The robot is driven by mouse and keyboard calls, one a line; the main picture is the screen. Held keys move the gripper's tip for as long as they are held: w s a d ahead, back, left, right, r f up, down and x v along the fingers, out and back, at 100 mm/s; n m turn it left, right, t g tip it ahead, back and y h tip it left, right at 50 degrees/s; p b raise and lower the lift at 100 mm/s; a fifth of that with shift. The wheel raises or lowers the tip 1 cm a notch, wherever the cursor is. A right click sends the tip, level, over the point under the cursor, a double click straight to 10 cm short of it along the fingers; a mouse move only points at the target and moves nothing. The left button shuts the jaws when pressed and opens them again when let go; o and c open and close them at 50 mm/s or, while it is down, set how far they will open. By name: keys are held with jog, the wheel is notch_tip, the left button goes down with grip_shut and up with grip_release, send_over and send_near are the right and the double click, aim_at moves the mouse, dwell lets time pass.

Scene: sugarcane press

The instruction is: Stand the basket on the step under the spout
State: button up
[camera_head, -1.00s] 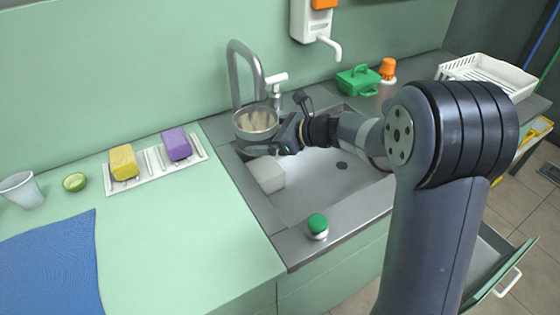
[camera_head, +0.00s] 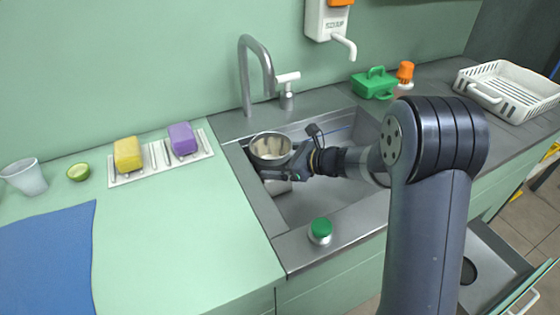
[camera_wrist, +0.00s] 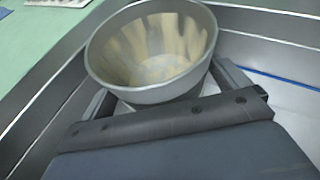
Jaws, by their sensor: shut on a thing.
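The basket (camera_head: 270,158) is a round metal cup with a pale, streaked inside. My gripper (camera_head: 284,172) is shut on it and holds it upright over the left part of the sink. In the wrist view the basket (camera_wrist: 150,94) sits between the two fingers of my gripper (camera_wrist: 165,88). The curved grey spout (camera_head: 268,82) of the tap hangs above the basket, with a clear gap. The step (camera_head: 279,187) is a pale block in the sink, just below the basket and mostly hidden. I cannot tell whether the basket touches it.
The steel sink (camera_head: 325,205) is open to the right of the step. A green button (camera_head: 320,229) stands on its front rim. A tap lever (camera_head: 287,80) is behind. A tray (camera_head: 207,151) with yellow and purple sponges lies left.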

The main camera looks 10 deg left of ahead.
jog(key=o, duration=0.7)
jog(key=shift+d+r, duration=0.25)
jog(key=p+v, duration=0.1)
jog(key=v, duration=1)
jog(key=shift+s+d, duration=0.15)
jog(key=shift+d, duration=0.15)
